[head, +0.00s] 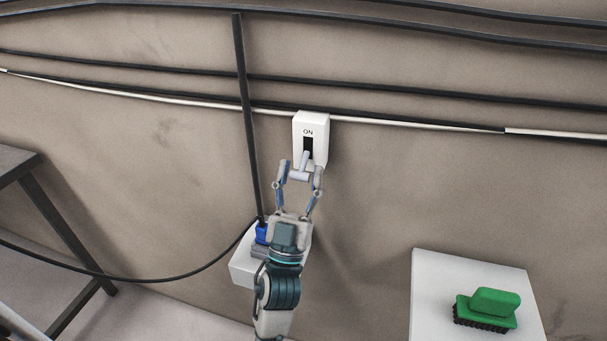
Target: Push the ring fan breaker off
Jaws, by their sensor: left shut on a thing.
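The breaker (311,123) is a white box on the tunnel wall, marked "ON" above a black slot. A light grey lever (304,160) sticks out of the slot and slants downward. My left gripper (302,172) is in front of the lower part of the breaker, with its two fingers on either side of the lever and shut on it. The fingers partly cover the bottom of the breaker. My right gripper is not in view.
A dark vertical conduit (246,110) runs just left of the breaker. A white box with a blue plug (261,233) is below, beside my left arm. A green brush (488,308) lies on a white stand (432,290) at lower right. Dark cables cross the wall above.

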